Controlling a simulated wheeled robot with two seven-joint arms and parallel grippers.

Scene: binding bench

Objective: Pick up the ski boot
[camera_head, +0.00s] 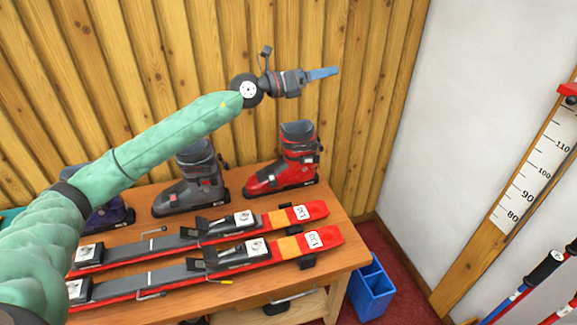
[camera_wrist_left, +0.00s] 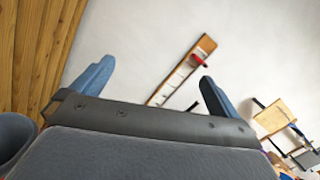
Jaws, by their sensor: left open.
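Several ski boots stand in a row along the back of the wooden bench (camera_head: 356,254) in the head view. A red and black boot (camera_head: 284,172) is at the right, a grey boot (camera_head: 185,188) is in the middle, and a dark blue-purple boot (camera_head: 112,214) is at the left, partly hidden by my left arm. My left gripper (camera_head: 325,73) is above and slightly right of the red boot, apart from it, pointing right. In the wrist view its two blue fingers (camera_wrist_left: 158,70) are spread with nothing between them. No boot is recognisable in the wrist view.
Two red and grey skis (camera_head: 180,242) with bindings lie across the bench in front of the boots. A blue bin (camera_head: 371,290) stands on the floor to the right. A measuring board (camera_head: 530,170) and poles (camera_head: 545,268) are at the far right. A plank wall (camera_head: 215,55) is behind.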

